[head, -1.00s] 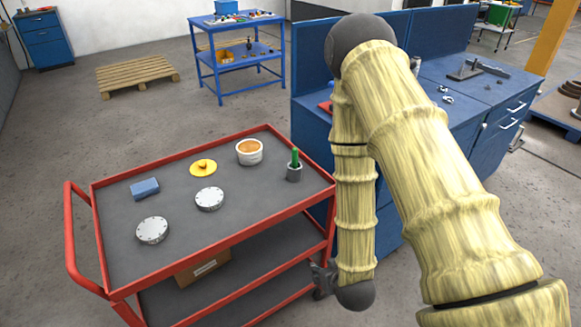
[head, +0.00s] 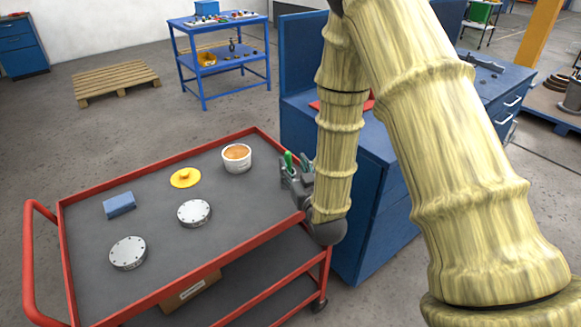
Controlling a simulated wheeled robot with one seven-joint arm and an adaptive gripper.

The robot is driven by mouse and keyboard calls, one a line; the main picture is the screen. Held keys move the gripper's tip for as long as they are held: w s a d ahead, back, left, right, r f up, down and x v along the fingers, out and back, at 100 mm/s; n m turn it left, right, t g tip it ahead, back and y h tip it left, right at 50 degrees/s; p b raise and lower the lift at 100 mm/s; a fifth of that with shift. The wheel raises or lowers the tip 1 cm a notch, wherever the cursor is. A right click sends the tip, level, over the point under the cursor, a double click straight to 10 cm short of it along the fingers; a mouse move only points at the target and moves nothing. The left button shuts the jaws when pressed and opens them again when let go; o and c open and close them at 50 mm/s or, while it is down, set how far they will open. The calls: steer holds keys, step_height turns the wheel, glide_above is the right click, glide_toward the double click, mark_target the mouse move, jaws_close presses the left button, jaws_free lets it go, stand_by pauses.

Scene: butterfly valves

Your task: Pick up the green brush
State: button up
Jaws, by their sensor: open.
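The green brush (head: 288,160) shows as a short upright green piece at the right end of the red cart's grey top. The dark cup it stood in is now mostly hidden by my gripper. My gripper (head: 296,174) is open at the cart's right edge, right beside the brush in the picture. I cannot tell whether its fingers are around the brush or touching it.
On the cart (head: 80,185) are a white tub (head: 237,160) with orange contents, a yellow disc (head: 185,178), a blue block (head: 119,205) and two metal flanges (head: 194,213) (head: 128,253). A blue workbench (head: 365,185) stands close on the right.

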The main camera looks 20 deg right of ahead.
mark_target(289, 158)
steer(key=shift+w+a+f, duration=0.1)
steer(key=shift+w+f, duration=0.25)
steer(key=shift+w, duration=0.3)
steer(key=shift+w+a+f, duration=0.1)
steer(key=shift+w+f, duration=0.2)
steer(key=shift+w, duration=0.3)
steer(key=shift+w+d+r, duration=0.1)
steer(key=shift+w+d, duration=0.1)
steer(key=shift+w, duration=0.1)
steer(key=w+p, duration=0.1)
steer(key=w, duration=0.3)
steer(key=shift+d+p, duration=0.15)
steer(key=shift+p, duration=0.25)
steer(key=shift+r, duration=0.1)
jaws_close()
